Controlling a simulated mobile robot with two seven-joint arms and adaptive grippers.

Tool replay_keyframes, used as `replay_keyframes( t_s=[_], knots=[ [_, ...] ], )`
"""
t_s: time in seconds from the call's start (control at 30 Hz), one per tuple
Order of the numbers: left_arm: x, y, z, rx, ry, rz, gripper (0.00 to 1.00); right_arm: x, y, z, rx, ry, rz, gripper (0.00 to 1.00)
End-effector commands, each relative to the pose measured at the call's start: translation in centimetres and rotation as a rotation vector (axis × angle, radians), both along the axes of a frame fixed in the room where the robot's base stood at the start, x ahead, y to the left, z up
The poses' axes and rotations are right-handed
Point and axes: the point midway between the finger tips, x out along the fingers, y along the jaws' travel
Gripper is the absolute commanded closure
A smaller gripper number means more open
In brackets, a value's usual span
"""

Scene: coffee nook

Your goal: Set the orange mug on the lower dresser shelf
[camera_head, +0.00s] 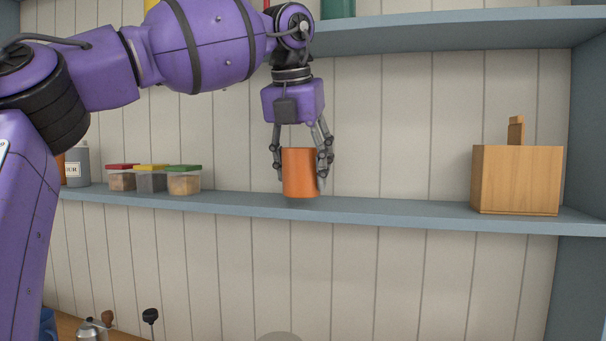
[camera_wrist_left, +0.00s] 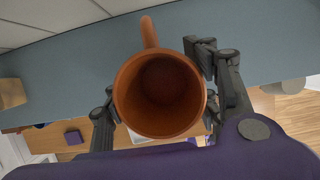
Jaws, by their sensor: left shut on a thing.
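The orange mug (camera_head: 300,174) is upright at the front of the blue-grey lower dresser shelf (camera_head: 400,215). My left gripper (camera_head: 301,165) comes down from above and is shut on the mug, with fingers on both sides. In the left wrist view I look down into the empty mug (camera_wrist_left: 160,92), with its handle pointing up in the picture and the fingers (camera_wrist_left: 158,100) either side. The mug's base overlaps the shelf's front edge in the head view; I cannot tell whether it touches the shelf. My right gripper is not in view.
Small lidded containers (camera_head: 152,180) and a grey canister (camera_head: 76,165) stand on the shelf at left. A wooden box (camera_head: 516,180) stands at right. The shelf between the mug and box is clear. An upper shelf (camera_head: 450,28) runs overhead.

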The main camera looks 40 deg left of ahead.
Motion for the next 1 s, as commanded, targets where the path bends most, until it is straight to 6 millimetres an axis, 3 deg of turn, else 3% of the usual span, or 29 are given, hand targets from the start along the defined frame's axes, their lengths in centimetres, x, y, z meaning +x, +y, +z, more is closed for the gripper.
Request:
replay_keyframes(
  t_s=[0.1, 0.23, 0.6, 0.63, 0.7, 0.8, 1.0],
  knots=[
    [1.0, 0.6, -0.2, 0.001, 0.0, 0.0, 0.8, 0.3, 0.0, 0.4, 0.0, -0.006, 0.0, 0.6],
    [0.9, 0.5, -1.2, 0.0, -0.003, -0.003, 0.8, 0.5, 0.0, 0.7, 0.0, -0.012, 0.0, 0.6],
    [0.9, 0.5, -1.8, 0.0, -0.002, 0.0, 0.8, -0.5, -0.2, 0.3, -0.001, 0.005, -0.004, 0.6],
    [0.9, 0.5, -1.8, 0.0, -0.001, 0.0, 0.44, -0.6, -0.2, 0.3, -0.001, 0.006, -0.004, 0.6],
    [0.9, 0.5, -1.8, -0.001, -0.002, 0.001, 0.35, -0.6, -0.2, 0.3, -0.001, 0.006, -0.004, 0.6],
    [0.9, 0.5, -1.8, 0.0, -0.001, 0.001, 0.26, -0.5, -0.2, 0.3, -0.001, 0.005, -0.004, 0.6],
    [0.9, 0.5, -1.8, 0.0, -0.001, 0.0, 0.26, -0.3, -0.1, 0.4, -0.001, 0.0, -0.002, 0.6]
  ],
)
